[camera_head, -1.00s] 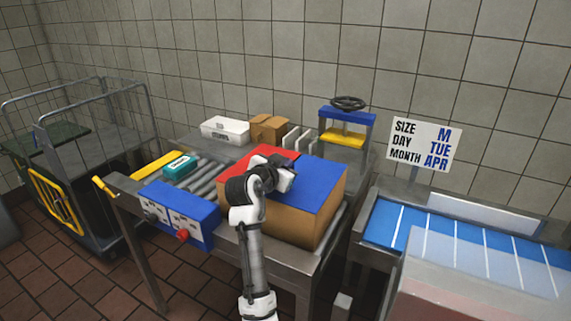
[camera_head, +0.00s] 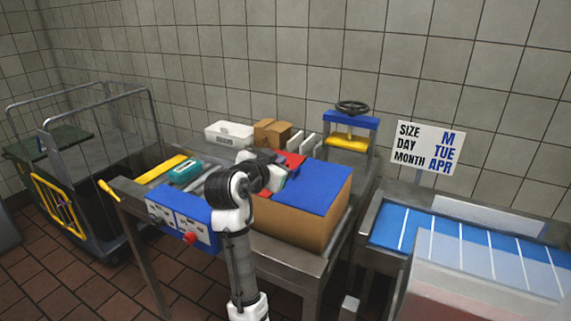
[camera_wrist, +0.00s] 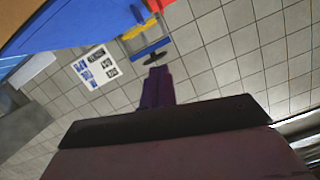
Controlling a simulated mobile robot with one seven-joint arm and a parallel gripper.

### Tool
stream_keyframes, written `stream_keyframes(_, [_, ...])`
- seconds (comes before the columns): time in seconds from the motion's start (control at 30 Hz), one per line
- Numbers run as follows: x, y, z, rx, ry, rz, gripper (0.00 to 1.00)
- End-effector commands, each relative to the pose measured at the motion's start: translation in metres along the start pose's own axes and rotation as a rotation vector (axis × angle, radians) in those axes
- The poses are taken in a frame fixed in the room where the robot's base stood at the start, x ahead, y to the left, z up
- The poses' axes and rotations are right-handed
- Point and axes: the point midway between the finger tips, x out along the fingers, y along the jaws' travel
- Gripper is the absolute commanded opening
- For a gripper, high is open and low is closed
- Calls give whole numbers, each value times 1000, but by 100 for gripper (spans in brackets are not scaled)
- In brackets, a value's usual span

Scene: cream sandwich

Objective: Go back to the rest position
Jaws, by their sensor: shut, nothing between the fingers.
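My gripper (camera_head: 290,167) is raised over the red and blue top of a large cardboard-sided box (camera_head: 290,223) in the head view. Its fingertips are small and hard to make out there. In the wrist view my gripper (camera_wrist: 157,72) shows its two dark fingers together, with nothing between them. The box's blue top (camera_wrist: 70,22) fills the upper left of that view. My arm hides part of the box's red half and left side.
A control panel (camera_head: 178,217) with a red knob is left of my arm. A teal item (camera_head: 185,170) lies on the rollers. A handwheel press (camera_head: 350,130) stands behind the box. A sign (camera_head: 430,147) and blue conveyor (camera_head: 395,222) are at right; a cart (camera_head: 100,150) is at far left.

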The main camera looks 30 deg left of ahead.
Motion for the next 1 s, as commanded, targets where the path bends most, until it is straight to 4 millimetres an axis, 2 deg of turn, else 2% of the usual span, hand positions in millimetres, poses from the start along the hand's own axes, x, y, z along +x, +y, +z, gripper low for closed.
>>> stream_keyframes(0.13, [-15,-1,0,0,2,-2,0])
stream_keyframes(0.37, [-19,-2,-1,0,1,-1,0])
stream_keyframes(0.47, [-25,-11,-8,-17,47,-58,0])
stream_keyframes(0.57, [-46,-34,-26,-57,164,-196,0])
stream_keyframes(0.67, [-89,-66,-51,-101,352,-399,0])
stream_keyframes(0.77, [-152,-92,-74,-122,567,-612,0])
stream_keyframes(0.8, [-180,-99,-81,-121,655,-692,0])
stream_keyframes(0.87, [-225,-103,-91,-108,789,-806,0])
stream_keyframes(0.9, [-255,-102,-96,-90,878,-876,0])
stream_keyframes(1.0, [-328,-87,-104,-18,1090,-1028,0])
